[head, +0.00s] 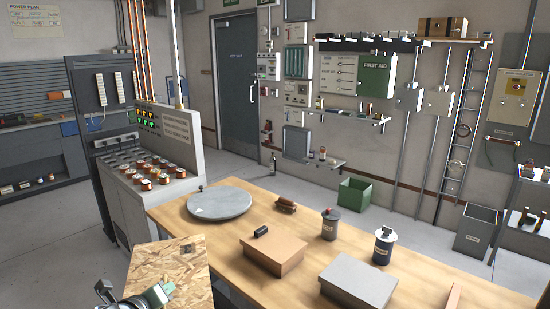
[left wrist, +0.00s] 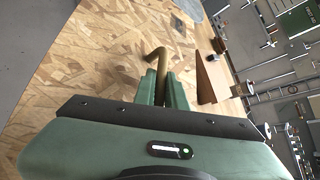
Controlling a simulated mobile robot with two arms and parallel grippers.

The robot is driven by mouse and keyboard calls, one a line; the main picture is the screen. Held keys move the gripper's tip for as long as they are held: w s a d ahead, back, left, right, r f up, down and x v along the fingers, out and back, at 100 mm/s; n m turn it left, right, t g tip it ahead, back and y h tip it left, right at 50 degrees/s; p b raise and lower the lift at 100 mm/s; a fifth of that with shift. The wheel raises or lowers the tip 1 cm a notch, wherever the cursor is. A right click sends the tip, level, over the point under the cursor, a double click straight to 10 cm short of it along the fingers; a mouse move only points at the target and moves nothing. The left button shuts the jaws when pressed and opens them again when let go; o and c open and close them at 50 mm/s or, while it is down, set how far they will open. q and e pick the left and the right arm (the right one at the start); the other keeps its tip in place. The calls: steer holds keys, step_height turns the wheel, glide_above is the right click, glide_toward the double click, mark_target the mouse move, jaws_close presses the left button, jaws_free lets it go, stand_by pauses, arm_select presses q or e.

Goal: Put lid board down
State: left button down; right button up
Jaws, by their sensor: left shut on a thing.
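The lid board (head: 168,265) is a flat chipboard panel at the lower left of the head view, overlapping the table's left end in the picture. It fills much of the left wrist view (left wrist: 95,60), with a small dark patch near its far edge. My left gripper (head: 158,293) is over the board's near part. In the left wrist view its green fingers (left wrist: 164,88) are closed around a bent brass handle (left wrist: 158,62) in front of the board. The handle's joint to the board is hidden. I cannot tell whether the board touches anything beneath. My right gripper is not in view.
The wooden table (head: 240,240) bears a grey round slab (head: 219,203), a brown block (head: 286,205), a brown box (head: 273,257), a grey box (head: 358,283) and two canisters (head: 330,226) (head: 383,248). A control console (head: 150,175) stands behind the board. Some bare tabletop shows between them.

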arm_select(q)
steer(key=s+d+r, duration=0.4)
steer(key=s+r, duration=0.1)
steer(key=r, duration=0.5)
steer(key=s+d+r, duration=0.5)
steer(key=s+r, duration=0.1)
steer(key=r, duration=0.4)
steer(key=shift+y, duration=0.3)
